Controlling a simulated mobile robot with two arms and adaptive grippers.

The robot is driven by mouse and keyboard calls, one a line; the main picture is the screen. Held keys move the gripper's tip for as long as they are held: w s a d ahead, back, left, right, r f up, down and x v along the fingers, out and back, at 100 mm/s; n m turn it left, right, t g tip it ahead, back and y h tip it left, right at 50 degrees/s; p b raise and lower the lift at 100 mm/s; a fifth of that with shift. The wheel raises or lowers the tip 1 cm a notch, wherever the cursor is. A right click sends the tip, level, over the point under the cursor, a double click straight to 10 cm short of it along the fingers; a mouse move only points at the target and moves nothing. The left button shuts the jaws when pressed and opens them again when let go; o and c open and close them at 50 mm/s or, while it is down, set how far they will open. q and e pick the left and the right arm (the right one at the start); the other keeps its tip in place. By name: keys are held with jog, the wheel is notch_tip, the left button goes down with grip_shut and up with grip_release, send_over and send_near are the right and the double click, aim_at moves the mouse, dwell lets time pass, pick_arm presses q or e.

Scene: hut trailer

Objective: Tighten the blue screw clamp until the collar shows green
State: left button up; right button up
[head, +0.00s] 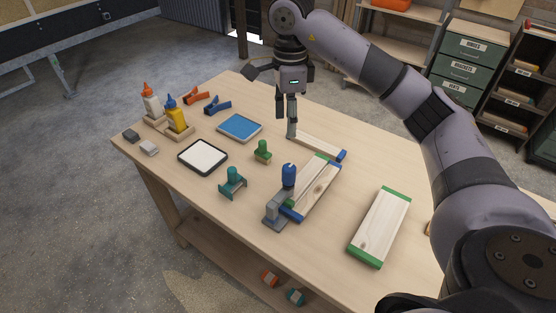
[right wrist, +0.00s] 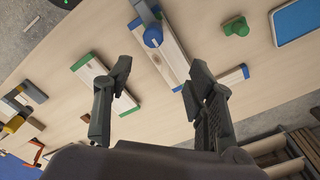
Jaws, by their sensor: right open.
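The blue screw clamp stands at the near side of a pair of joined boards (head: 318,186), with its blue handle (head: 289,174) upright on a grey body (head: 276,212). In the right wrist view its blue handle (right wrist: 153,37) shows near the top, beyond my fingers. The colour of its collar is too small to tell. My right gripper (head: 287,122) is open and empty, pointing down behind the clamp, apart from it, near a narrow blue-ended board (head: 318,144). Its two fingers (right wrist: 161,76) stand wide apart in the right wrist view. My left gripper is out of view.
A green-ended board (head: 380,227) lies right of the clamp. A teal stamp-like tool (head: 232,182), a green one (head: 263,151), a white pad (head: 203,157) and a blue pad (head: 240,127) stand to the left. Glue bottles (head: 174,112) are farther left. The table's front right is mostly clear.

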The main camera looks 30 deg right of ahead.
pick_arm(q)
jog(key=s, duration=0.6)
pick_arm(e)
send_near(290, 167)
jog(key=shift+s+a, duration=0.1)
jog(key=shift+s, duration=0.25)
jog(key=f, duration=0.2)
jog(key=f+p, duration=0.1)
jog(key=f, duration=0.1)
jog(key=f+p, duration=0.1)
jog(key=f, duration=0.2)
jog(key=shift+w, duration=0.25)
notch_tip(290, 167, down, 4)
jog(key=shift+r+p, duration=0.15)
jog(key=shift+p, duration=0.6)
jog(key=shift+f, duration=0.55)
jog(key=c, duration=1.2)
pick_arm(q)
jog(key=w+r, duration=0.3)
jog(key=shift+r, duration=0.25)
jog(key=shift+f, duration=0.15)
pick_arm(e)
jog(key=shift+w, duration=0.1)
